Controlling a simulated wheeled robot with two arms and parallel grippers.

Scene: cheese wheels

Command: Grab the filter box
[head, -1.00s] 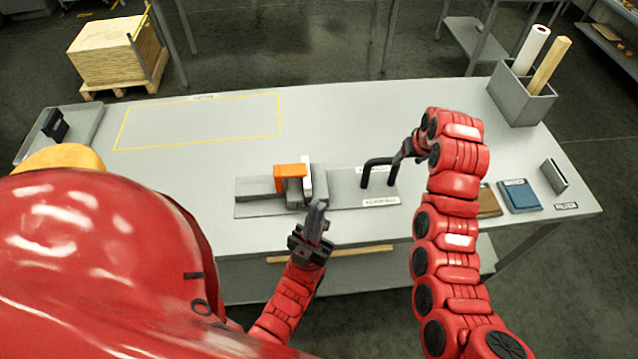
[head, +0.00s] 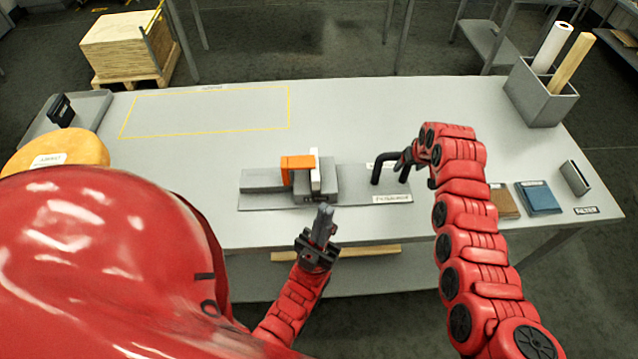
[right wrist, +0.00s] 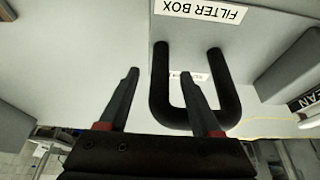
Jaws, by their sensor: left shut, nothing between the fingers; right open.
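The black U-shaped handle (head: 378,166) stands near the right end of a low grey fixture on the table. In the right wrist view the handle (right wrist: 157,85) is large and close, beside a white label (right wrist: 200,10) reading FILTER BOX. My right gripper (right wrist: 160,73) is open. One bar of the handle appears between its fingers and the other to the right; I cannot tell whether they touch. In the head view my right gripper (head: 408,160) is at the handle's right side, partly hidden by my wrist. My left gripper (head: 324,212) is shut and empty in front of the fixture.
An orange-and-grey clamp-like device (head: 300,170) stands on the fixture left of the handle. A yellow cheese wheel (head: 58,150) and a grey tray (head: 92,112) are at left. The yellow-outlined area (head: 205,112) is empty.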

